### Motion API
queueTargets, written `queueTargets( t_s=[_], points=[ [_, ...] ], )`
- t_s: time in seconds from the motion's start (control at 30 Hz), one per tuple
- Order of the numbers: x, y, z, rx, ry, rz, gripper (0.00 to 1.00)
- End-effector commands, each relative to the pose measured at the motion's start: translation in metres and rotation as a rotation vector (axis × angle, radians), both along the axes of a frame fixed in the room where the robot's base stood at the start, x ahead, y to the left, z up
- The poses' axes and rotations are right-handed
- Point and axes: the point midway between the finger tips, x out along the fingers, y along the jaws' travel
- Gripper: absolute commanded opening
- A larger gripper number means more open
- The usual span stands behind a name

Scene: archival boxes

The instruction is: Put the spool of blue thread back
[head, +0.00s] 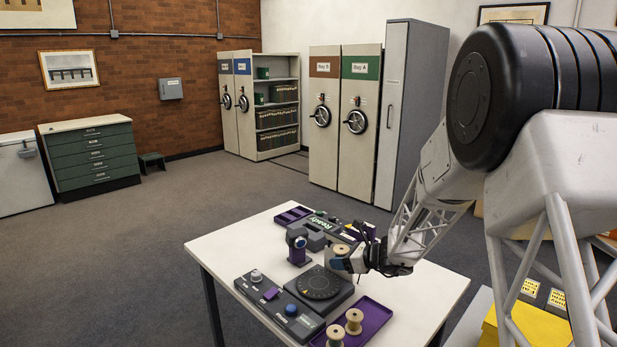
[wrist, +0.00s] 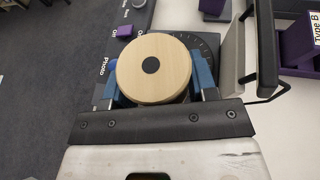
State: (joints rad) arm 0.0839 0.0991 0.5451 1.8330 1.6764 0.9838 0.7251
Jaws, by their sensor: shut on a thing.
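A wooden spool (wrist: 170,84) is held between the blue-padded fingers of my gripper (wrist: 157,74) in the wrist view. Its round pale end with a dark centre hole faces the camera. The spool's thread is hidden there, so I cannot tell its colour. In the head view my gripper (head: 346,264) is beside the dark round turntable (head: 318,283), with the spool (head: 341,249) at its tip. I cannot tell whether the spool touches the turntable. Two other spools, a left one (head: 335,331) and a right one (head: 354,317), stand in the purple tray (head: 376,322) at the table's front.
A grey control panel (head: 268,308) with a blue knob lies left of the turntable. A camera-like device on a purple stand (head: 297,250) stands behind it. Another purple tray (head: 291,215) is at the back. The white table (head: 222,247) is bare at its left corner.

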Motion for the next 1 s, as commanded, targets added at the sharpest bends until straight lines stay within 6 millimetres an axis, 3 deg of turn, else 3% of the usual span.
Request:
queueTargets(
  t_s=[0.03, 0.2, 0.4, 0.6, 1.0],
  points=[
    [0.015, -0.008, 0.011, -0.001, -0.004, -0.024, 0.26],
    [0.054, -0.032, 0.037, -0.001, -0.002, -0.102, 0.26],
    [0.093, -0.063, 0.047, 0.0, 0.002, -0.22, 0.26],
    [0.116, -0.089, 0.026, 0.0, 0.004, -0.355, 0.26],
    [0.126, -0.121, -0.044, -0.001, 0.004, -0.552, 0.26]
  ],
)
